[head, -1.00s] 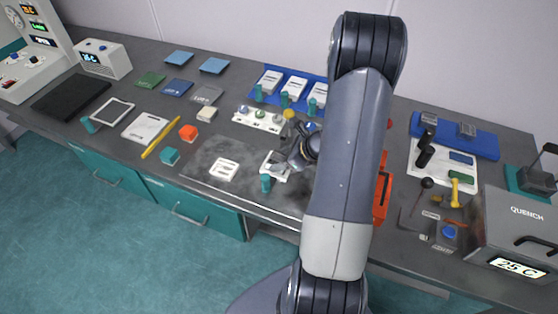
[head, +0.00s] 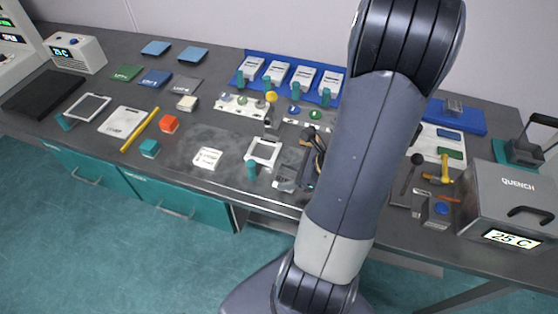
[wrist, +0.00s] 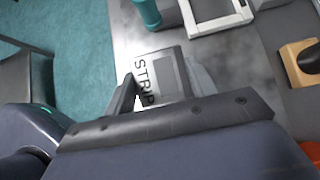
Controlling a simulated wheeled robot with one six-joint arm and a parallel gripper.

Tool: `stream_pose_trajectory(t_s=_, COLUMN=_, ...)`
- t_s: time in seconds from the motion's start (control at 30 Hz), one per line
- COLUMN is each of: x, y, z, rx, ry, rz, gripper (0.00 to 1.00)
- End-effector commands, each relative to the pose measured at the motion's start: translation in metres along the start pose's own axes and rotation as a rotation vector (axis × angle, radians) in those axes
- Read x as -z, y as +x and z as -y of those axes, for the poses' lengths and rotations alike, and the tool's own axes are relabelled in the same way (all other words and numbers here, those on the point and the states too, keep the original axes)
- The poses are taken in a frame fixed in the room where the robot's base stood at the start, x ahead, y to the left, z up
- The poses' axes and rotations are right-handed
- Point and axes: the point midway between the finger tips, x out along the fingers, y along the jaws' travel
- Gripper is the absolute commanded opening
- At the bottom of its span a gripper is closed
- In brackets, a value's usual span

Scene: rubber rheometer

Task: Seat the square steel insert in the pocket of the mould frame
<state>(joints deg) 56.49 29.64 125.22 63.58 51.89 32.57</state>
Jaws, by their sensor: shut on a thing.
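The mould frame (head: 263,152) is a light square frame with a teal grip (head: 252,170) at its front. Grey shows through its empty opening. It also shows at the top of the wrist view (wrist: 217,22). My gripper (head: 288,178) is just right of and in front of the frame. The insert is apart from the frame. Its height above the bench is unclear. My arm hides the bench to the right.
A white slotted plate (head: 207,158) lies left of the frame. A white rack (head: 240,104) stands behind. The QUENCH box (head: 510,205) is at right. Bare bench surrounds the slotted plate.

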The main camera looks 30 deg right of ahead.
Motion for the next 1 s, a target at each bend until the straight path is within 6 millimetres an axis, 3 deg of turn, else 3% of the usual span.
stream_pose_trajectory(t_s=0.2, x=0.017, y=-0.017, z=-0.020, rx=0.003, ry=0.002, rz=0.001, gripper=0.17)
stream_pose_trajectory(t_s=0.43, x=0.022, y=-0.023, z=-0.029, rx=0.000, ry=-0.001, rz=0.001, gripper=0.17)
stream_pose_trajectory(t_s=0.83, x=0.021, y=-0.022, z=-0.028, rx=-0.002, ry=-0.002, rz=0.001, gripper=0.17)
stream_pose_trajectory(t_s=1.0, x=0.008, y=-0.010, z=-0.013, rx=-0.006, ry=-0.006, rz=0.001, gripper=0.17)
